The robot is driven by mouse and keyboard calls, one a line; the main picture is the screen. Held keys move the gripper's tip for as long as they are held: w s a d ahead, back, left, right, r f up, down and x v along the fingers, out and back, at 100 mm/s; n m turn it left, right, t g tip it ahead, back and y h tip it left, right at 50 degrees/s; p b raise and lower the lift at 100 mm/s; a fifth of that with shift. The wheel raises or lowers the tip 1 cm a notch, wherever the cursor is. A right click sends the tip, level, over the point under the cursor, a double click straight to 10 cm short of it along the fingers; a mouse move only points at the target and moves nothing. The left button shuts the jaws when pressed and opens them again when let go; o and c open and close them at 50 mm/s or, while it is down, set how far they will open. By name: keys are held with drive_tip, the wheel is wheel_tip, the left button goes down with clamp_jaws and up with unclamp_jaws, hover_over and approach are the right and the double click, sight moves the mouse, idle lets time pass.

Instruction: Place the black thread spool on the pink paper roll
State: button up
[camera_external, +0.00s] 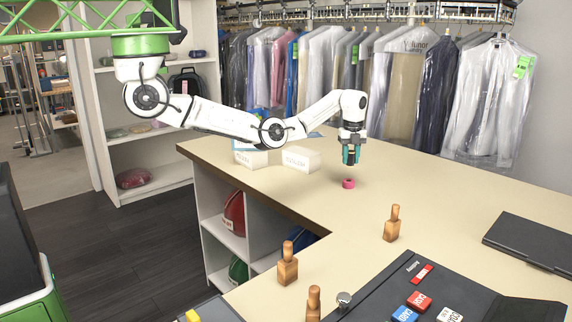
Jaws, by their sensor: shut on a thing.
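The pink paper roll (348,184) lies on the beige counter, near the middle of the view. My gripper (351,160) points down just above it. Its teal fingers are shut on a small dark thing, the black thread spool (351,156). The fingers hide most of the spool. A small gap seems to show between the fingertips and the roll. I cannot tell exactly how well the spool lines up over the roll.
Two white boxes, one on the left (251,158) and one on the right (301,159), stand behind my gripper to the left. Wooden-handled stamps (392,224) stand in front. A black tray (440,290) and flat dark case (530,243) lie right. The counter (440,190) around the roll is clear.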

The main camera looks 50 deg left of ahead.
sight(351, 151)
drive_tip(key=shift+f, duration=2.9)
drive_tip(key=shift+f, duration=0.15)
drive_tip(key=o, duration=1)
wheel_tip(351, 151, up, 12)
drive_tip(key=shift+r, duration=0.15)
